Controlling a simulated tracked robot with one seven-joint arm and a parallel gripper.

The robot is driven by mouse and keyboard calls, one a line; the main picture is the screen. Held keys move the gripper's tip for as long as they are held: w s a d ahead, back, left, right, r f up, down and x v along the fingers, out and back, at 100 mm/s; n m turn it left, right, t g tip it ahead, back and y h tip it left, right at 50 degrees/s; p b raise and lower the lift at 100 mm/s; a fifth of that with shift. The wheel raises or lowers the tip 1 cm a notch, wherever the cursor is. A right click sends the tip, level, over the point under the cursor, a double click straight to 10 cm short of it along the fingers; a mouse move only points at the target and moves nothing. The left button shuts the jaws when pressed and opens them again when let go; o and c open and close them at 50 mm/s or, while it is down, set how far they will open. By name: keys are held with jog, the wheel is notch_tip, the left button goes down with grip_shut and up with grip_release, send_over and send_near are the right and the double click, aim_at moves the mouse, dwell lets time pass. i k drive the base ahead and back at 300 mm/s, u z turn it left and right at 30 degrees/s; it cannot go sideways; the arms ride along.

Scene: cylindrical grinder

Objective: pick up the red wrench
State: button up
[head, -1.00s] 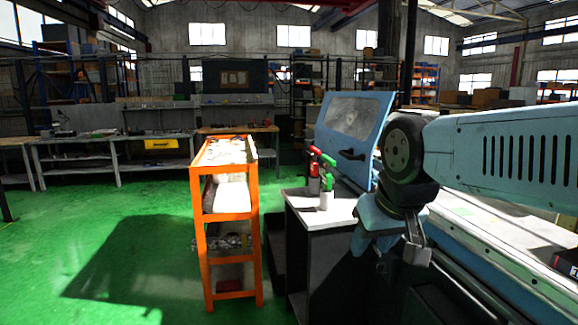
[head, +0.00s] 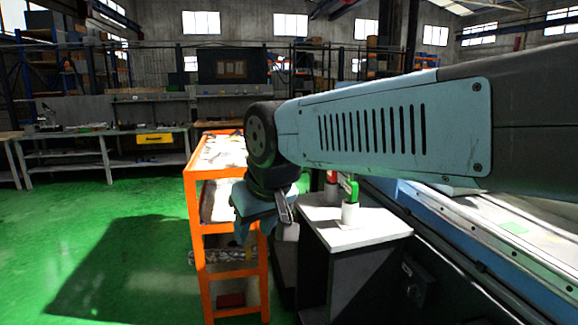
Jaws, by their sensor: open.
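I cannot make out the red wrench for sure in the head view. Small tools and parts too small to tell apart lie on top of the orange cart (head: 190,200). A dark red item (head: 230,300) lies on its lowest shelf; its shape is unclear. My gripper (head: 266,222) hangs from the blue-grey arm, pointing down, in front of the cart's right side in the picture. It is open, and I see nothing in it. My wrist and gripper hide part of the cart's top and upper shelf.
A cabinet with a white top (head: 362,238) stands right of the cart. It carries a bottle with a green top (head: 350,188) and a red item (head: 332,178) partly behind my arm. The blue machine bed (head: 455,235) fills the right. Green floor (head: 110,260) is clear at left.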

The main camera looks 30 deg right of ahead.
aim_at(331, 175)
jog(key=z, duration=0.25)
jog(key=i, duration=0.95)
jog(key=z, duration=0.9)
jog(key=i, duration=0.35)
jog(key=z, duration=0.25)
jog(key=k, duration=0.9)
jog(key=z, duration=0.2)
jog(key=i, duration=0.9)
jog(key=u, duration=0.1)
